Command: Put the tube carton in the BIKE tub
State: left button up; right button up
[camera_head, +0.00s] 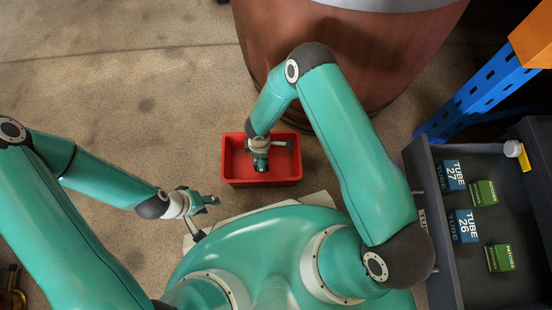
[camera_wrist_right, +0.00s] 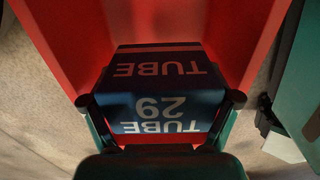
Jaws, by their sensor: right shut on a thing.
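A dark blue tube carton (camera_wrist_right: 165,85) with white "TUBE 29" lettering and a light stripe fills the middle of the right wrist view. My right gripper (camera_wrist_right: 160,102) is shut on it, one finger at each side. In the head view my right gripper (camera_head: 261,163) points down over the red tub (camera_head: 284,178), and the carton is mostly hidden under it. Red walls surround the carton in the wrist view; I cannot tell whether it touches the floor. No BIKE label shows. My left gripper (camera_head: 207,201) looks open and empty, left of the tub.
A dark grey drawer or bin at the right holds blue tube cartons (camera_head: 452,175) and green patches boxes (camera_head: 483,193). A blue rack post (camera_head: 480,95) stands beside it. A large brown round object (camera_head: 400,50) is just behind the tub.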

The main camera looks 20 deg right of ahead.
notch_tip(320, 180, down, 8)
jog(key=shift+r+b, duration=0.2)
jog(key=shift+b, duration=1.05)
jog(key=shift+f, duration=0.1)
jog(key=o, duration=1.2)
jog(key=shift+o, duration=0.2)
